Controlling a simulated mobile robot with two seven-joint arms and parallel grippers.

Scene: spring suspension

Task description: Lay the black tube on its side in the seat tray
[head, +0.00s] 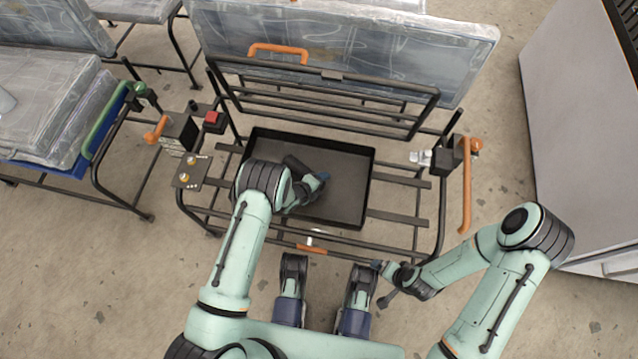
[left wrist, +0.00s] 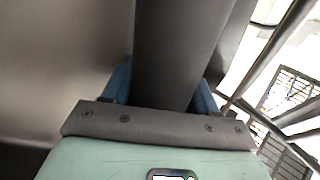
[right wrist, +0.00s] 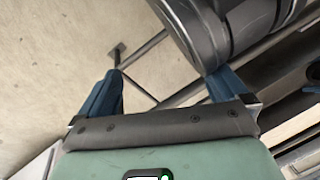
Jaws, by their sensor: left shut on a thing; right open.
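The black seat tray (head: 345,165) sits in the middle of the seat frame in the head view. My left gripper (head: 318,178) is over the tray, shut on the black tube (head: 297,165). The tube slants from the gripper toward the tray's upper left. In the left wrist view the dark tube (left wrist: 182,50) passes between the two blue fingers. I cannot tell whether it touches the tray floor. My right gripper (head: 380,270) is outside the frame, below its front bar. Its blue fingers stand apart with nothing held between them in the right wrist view (right wrist: 160,95).
Another seat (head: 45,105) stands at left, a grey cabinet (head: 580,110) at right. The tray's right half is clear.

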